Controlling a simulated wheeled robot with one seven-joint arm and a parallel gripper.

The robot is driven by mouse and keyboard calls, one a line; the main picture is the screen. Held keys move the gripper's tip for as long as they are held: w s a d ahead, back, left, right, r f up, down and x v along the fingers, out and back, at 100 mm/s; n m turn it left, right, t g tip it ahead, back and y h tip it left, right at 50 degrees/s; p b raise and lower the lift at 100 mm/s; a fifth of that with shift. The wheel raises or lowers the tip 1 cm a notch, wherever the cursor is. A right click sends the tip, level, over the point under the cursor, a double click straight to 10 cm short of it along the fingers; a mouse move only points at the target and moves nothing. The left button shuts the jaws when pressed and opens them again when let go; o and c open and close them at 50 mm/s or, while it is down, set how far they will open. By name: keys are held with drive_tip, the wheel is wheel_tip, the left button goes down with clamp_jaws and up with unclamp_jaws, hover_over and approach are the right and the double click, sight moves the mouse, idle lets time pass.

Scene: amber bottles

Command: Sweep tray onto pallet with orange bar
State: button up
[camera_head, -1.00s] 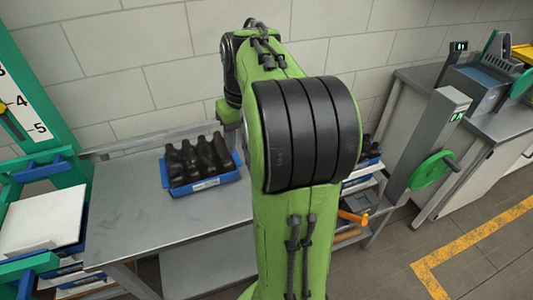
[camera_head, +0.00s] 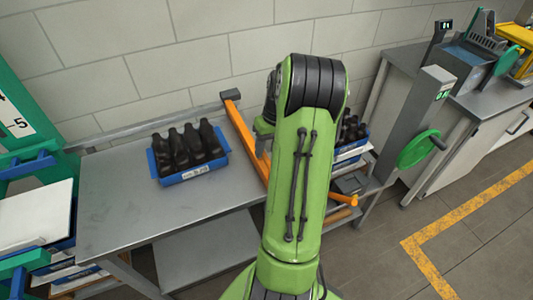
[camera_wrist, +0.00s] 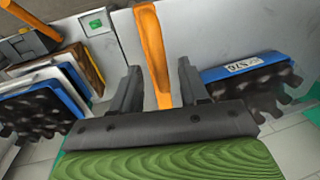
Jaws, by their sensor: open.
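A blue tray (camera_head: 195,176) with several dark bottles (camera_head: 188,145) stands on the grey table (camera_head: 140,210); the tray also shows at right in the wrist view (camera_wrist: 245,64). The orange bar (camera_head: 250,143) lies slanted just right of the tray, with a dark block at its far end. In the wrist view, the bar (camera_wrist: 153,55) runs between the two dark fingers of my gripper (camera_wrist: 159,70), which are apart, with gaps beside the bar. In the head view my green arm hides my gripper. The pallet stack, right of the table, is partly hidden behind my arm.
Another blue tray of bottles (camera_head: 350,146) tops the stack at right. A grey block with an orange handle (camera_head: 343,199) sits in front of it. A post with a green wheel (camera_head: 420,147) stands farther right. A green rack (camera_head: 22,150) is at left.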

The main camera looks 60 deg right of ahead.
drive_tip(key=shift+x, duration=0.75)
drive_tip(key=shift+c, duration=0.3)
clamp_jaws()
